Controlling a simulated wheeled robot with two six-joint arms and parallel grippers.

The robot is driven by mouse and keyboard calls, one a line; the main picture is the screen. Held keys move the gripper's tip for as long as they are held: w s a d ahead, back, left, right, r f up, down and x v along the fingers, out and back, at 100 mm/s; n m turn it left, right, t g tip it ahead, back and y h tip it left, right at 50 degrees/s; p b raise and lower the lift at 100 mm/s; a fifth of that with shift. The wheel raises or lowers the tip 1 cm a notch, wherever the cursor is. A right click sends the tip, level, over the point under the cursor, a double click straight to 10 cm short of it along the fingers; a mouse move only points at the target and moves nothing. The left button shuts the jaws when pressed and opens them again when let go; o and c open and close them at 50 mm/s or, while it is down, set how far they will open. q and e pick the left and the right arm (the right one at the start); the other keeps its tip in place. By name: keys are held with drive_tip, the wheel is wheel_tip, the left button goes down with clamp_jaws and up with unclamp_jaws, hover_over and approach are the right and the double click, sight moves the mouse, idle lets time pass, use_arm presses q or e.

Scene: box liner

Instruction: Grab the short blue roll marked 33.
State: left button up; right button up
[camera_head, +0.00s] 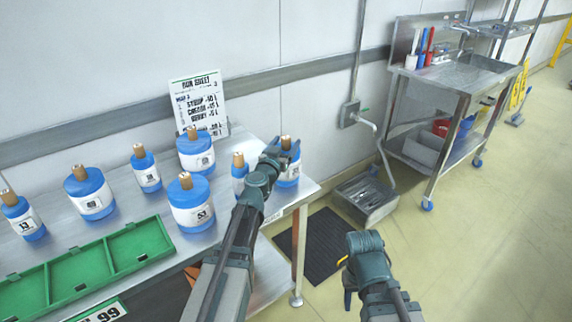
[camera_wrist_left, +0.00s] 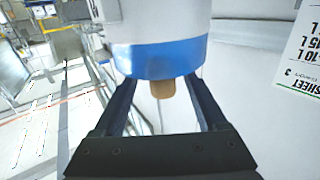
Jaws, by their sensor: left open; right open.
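A blue roll with a white label band and a brown core (camera_head: 289,180) stands at the right end of the steel table, partly hidden by my left gripper (camera_head: 281,154). Its number is not readable. In the left wrist view the same roll (camera_wrist_left: 160,58) appears upside down, with its core between the two open fingers. My left gripper is open and not closed on it. My right gripper (camera_head: 359,262) is open and empty over the floor, right of the table.
Other blue rolls (camera_head: 191,205) of several sizes stand on the table (camera_head: 130,205), one close left of my left gripper. A green tray (camera_head: 138,245) lies at the front left. A run sheet (camera_head: 199,103) stands behind. A steel sink bench (camera_head: 455,78) is at the back right.

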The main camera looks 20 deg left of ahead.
use_arm(q)
drive_tip(key=w, duration=0.4)
drive_tip(key=shift+c, duration=0.2)
clamp_jaws()
idle(1.2)
